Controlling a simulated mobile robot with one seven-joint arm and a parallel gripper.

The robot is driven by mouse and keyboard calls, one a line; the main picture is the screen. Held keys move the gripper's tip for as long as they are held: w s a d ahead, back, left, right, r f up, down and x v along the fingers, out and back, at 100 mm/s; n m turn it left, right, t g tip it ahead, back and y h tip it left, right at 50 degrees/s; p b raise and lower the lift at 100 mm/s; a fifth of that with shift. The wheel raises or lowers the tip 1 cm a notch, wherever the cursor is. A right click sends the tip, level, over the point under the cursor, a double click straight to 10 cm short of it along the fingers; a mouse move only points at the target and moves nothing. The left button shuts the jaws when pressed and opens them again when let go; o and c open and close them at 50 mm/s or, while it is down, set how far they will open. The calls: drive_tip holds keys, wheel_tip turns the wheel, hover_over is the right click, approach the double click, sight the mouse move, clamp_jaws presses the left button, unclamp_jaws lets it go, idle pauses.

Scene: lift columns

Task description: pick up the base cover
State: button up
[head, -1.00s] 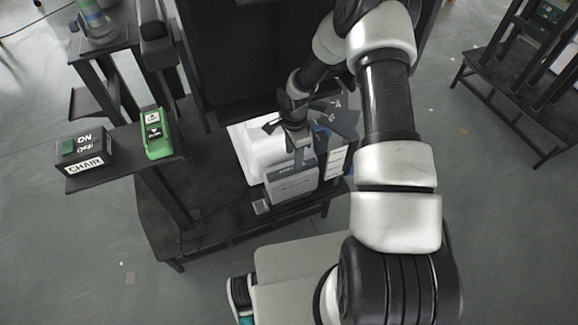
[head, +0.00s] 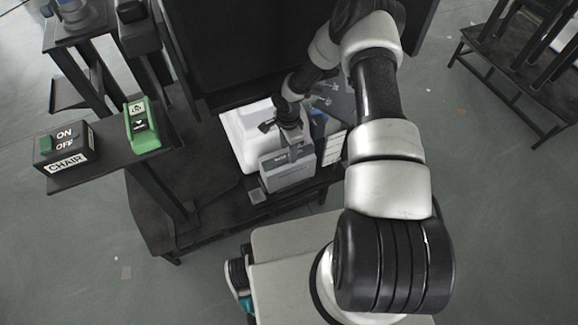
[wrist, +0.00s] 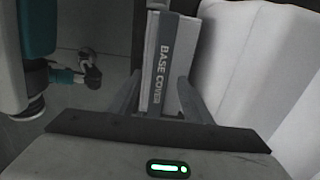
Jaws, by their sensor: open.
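The base cover (wrist: 162,62) is a pale box with a grey band lettered BASE COVER, upright in the middle of the wrist view. A grey box (head: 288,174) under my gripper in the head view appears to be the same thing. My gripper (wrist: 159,82) is open, with one finger on each side of the base cover. Contact with the fingers cannot be made out. In the head view my gripper (head: 294,150) is just above and behind the grey box, which hides part of the fingertips.
A white block (head: 246,137) stands left of the grey box and fills the right of the wrist view (wrist: 258,60). Blue and white items (head: 330,145) stand close on the right. A side shelf holds a CHAIR switch box (head: 66,150) and a green device (head: 141,125).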

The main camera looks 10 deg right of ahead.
sight(287, 165)
wheel_tip(287, 165, down, 3)
drive_tip(key=shift+r, duration=0.1)
clamp_jaws()
drive_tip(key=shift+w+d+r, duration=0.1)
drive_tip(key=shift+r, duration=0.05)
